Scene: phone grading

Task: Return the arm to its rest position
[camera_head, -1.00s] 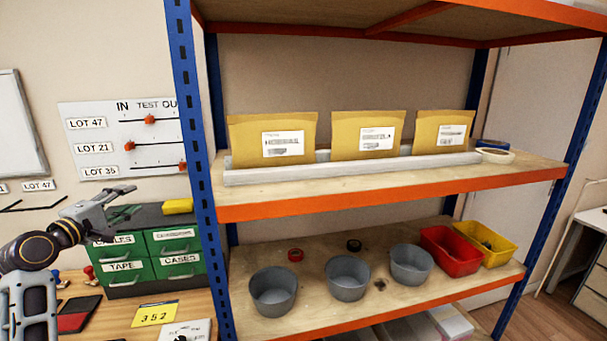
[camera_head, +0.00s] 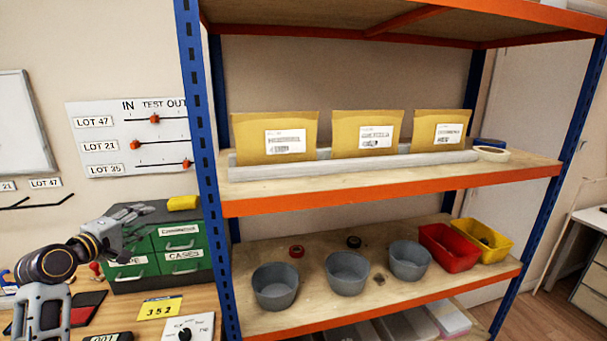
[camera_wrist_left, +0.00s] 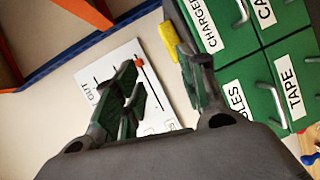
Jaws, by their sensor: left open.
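My left gripper (camera_head: 132,222) is at the left of the head view, in front of the green drawer cabinet (camera_head: 182,256), above the wooden bench. It is open and empty. In the left wrist view its two fingers (camera_wrist_left: 162,90) stand apart with nothing between them, and the wall chart (camera_wrist_left: 158,98) and the cabinet's labelled drawers (camera_wrist_left: 285,75) show behind. The arm covers part of the cabinet's left drawers in the head view. My right gripper is in neither view.
An orange-and-blue shelf rack (camera_head: 400,184) stands to the right, its post close to the cabinet. It holds several envelopes, grey bowls and a red bin (camera_head: 447,250). On the bench lie a yellow 352 card (camera_head: 160,307), a dial box (camera_head: 188,328) and dark phones.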

